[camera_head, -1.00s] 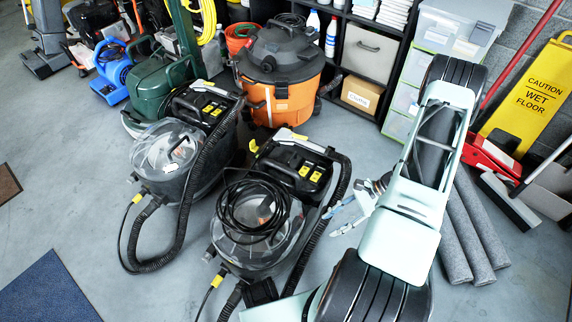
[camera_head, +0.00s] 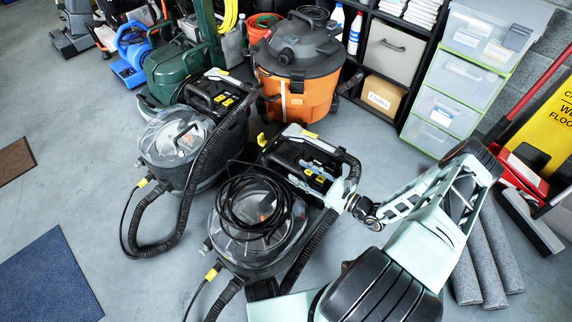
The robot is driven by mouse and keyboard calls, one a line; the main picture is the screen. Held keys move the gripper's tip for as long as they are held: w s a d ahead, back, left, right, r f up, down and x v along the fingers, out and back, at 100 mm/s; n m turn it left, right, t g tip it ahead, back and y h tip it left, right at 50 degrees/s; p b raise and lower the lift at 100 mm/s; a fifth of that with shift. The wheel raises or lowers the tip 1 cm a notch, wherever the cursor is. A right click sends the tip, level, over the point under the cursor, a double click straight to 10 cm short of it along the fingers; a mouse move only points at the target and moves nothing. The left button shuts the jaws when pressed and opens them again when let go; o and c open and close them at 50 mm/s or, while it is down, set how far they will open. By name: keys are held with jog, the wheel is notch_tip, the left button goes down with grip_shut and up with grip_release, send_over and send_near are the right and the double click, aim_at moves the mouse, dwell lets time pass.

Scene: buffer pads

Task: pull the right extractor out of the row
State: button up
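The right extractor (camera_head: 252,252) stands on the floor, with a clear round dome at the front, a black cable coiled on top, and a black rear body with a pale carry handle. A ribbed black hose runs along its right side. The left extractor (camera_head: 180,152) stands close beside it, to its left and a little behind. My gripper (camera_head: 318,180) reaches in from the right at the right extractor's black rear body, by the hose. Its fingers are small and partly lost against the dark body, so I cannot tell whether they touch or grip anything.
An orange and black vacuum (camera_head: 304,80) stands behind the extractors. A green machine (camera_head: 172,72) and a blue blower (camera_head: 132,50) are at the back left. Clear drawers (camera_head: 458,85) and rolled grey mats (camera_head: 488,262) are at the right. The floor at front left is clear around a blue mat (camera_head: 50,280).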

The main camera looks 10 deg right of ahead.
aim_at(286, 164)
jog(key=b+x, duration=0.1)
jog(key=x, duration=0.5)
jog(key=shift+w+a, duration=0.2)
grip_shut()
